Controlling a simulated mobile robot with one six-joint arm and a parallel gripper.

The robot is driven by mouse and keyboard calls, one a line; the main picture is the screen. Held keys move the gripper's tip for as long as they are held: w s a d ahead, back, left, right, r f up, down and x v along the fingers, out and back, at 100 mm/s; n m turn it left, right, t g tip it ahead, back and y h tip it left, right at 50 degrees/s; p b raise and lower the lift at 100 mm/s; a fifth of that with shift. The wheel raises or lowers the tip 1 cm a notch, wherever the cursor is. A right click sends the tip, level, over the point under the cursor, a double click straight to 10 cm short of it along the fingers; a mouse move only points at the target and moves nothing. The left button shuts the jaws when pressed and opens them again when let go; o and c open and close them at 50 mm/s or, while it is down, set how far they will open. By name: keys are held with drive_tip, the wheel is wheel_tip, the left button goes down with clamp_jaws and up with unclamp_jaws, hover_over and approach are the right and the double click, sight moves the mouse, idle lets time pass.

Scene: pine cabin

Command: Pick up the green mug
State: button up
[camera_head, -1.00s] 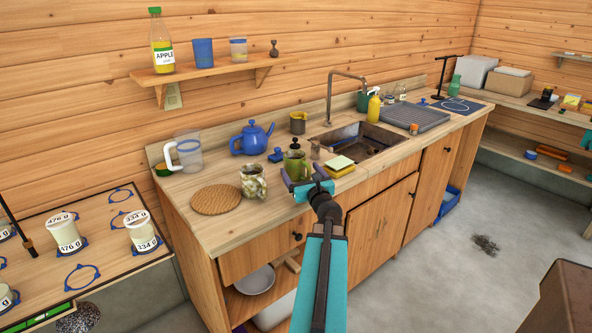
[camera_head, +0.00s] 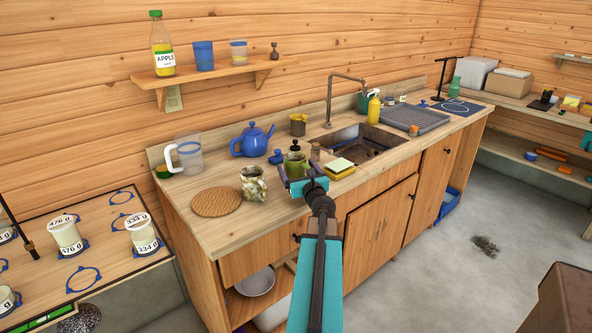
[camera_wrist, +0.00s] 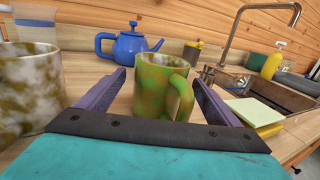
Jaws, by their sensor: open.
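The green mug (camera_head: 294,163) stands upright on the wooden counter, partly hidden behind my gripper in the head view. In the wrist view the green mug (camera_wrist: 160,85) has brownish patches, and its handle faces right and toward me. My gripper (camera_head: 296,179) is open at the counter's front part. In the wrist view its two purple fingers (camera_wrist: 158,92) reach along the left and right sides of the mug. The mug appears between them; I cannot tell whether either finger touches it.
A white-brown patterned mug (camera_head: 254,184) stands just left of my gripper, also close in the wrist view (camera_wrist: 28,90). A blue teapot (camera_head: 252,140) stands behind. Yellow and pale sponges (camera_head: 340,167) and the sink (camera_head: 357,143) lie to the right. A round woven mat (camera_head: 216,203) lies left.

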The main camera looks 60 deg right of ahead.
drive_tip(key=shift+x, duration=1.1)
drive_tip(key=shift+c, duration=0.2)
drive_tip(key=c, duration=1.4)
drive_tip(key=shift+r+p, duration=0.3)
